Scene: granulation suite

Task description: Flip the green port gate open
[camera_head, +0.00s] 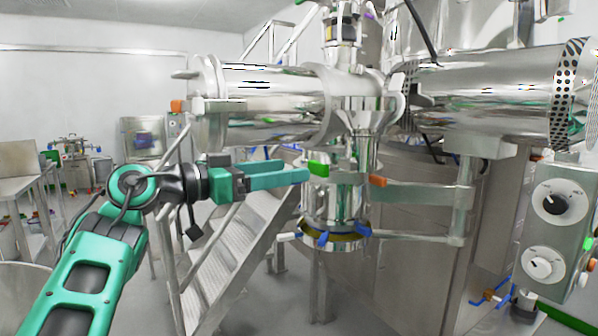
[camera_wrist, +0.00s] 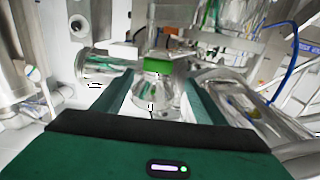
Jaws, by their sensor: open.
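The green port gate (camera_head: 318,169) is a small green piece on the steel pipework, beside the upright cylinder in the middle of the head view. In the wrist view the green piece (camera_wrist: 157,65) shows ahead, between my two fingertips. My gripper (camera_head: 298,172) is open, with its long green fingers pointing right, their tips close to the green gate. In the wrist view my gripper (camera_wrist: 158,80) has nothing held between its fingers. I cannot tell whether the fingertips touch the gate.
An orange piece (camera_head: 378,181) sits just right of the green gate. A steel cylinder with a blue-clamped yellow ring (camera_head: 334,237) stands below. Horizontal steel cylinders (camera_head: 265,85) hang above my gripper. Metal stairs (camera_head: 222,250) rise behind it. A control box with knobs (camera_head: 550,225) is at right.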

